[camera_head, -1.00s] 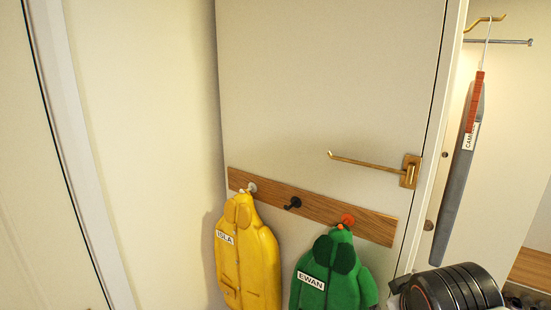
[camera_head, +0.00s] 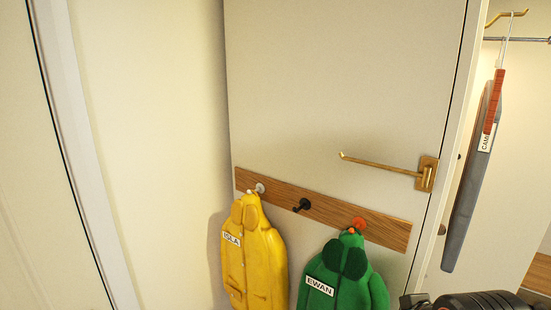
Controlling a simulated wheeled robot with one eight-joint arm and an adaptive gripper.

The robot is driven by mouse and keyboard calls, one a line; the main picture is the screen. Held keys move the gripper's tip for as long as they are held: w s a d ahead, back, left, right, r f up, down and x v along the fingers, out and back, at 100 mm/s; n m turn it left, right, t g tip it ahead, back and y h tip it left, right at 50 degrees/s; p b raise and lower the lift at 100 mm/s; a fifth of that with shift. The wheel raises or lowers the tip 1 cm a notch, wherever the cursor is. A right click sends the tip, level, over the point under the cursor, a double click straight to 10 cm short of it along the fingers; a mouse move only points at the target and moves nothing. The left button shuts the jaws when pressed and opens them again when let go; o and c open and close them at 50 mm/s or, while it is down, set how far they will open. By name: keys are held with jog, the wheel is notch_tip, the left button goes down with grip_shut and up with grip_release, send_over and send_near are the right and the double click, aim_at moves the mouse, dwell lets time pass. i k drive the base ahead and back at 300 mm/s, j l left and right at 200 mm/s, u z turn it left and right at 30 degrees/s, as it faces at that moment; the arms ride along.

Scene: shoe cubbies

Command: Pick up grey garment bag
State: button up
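The grey garment bag (camera_head: 471,200) hangs at the right of the head view, inside an open closet beside the white panel. It is long and narrow from this side, with a red strip (camera_head: 494,103) near its top and a white name label, partly cut off from reading. Its thin hanger goes up to a brass hook (camera_head: 507,17) near a metal rail. A black part of my arm shows at the bottom right edge, well below and apart from the bag. My gripper's fingers are not visible.
A wooden peg board (camera_head: 330,213) on the panel holds a yellow coat (camera_head: 254,255) labelled ISLA and a green coat (camera_head: 341,275) labelled EWAN; the middle black peg is empty. A brass arm hook (camera_head: 385,167) juts from the panel, left of the bag. A wall stands at left.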

aim_at(480, 146)
jog(key=l+z, duration=0.25)
jog(key=l, duration=2.05)
jog(key=i, duration=0.1)
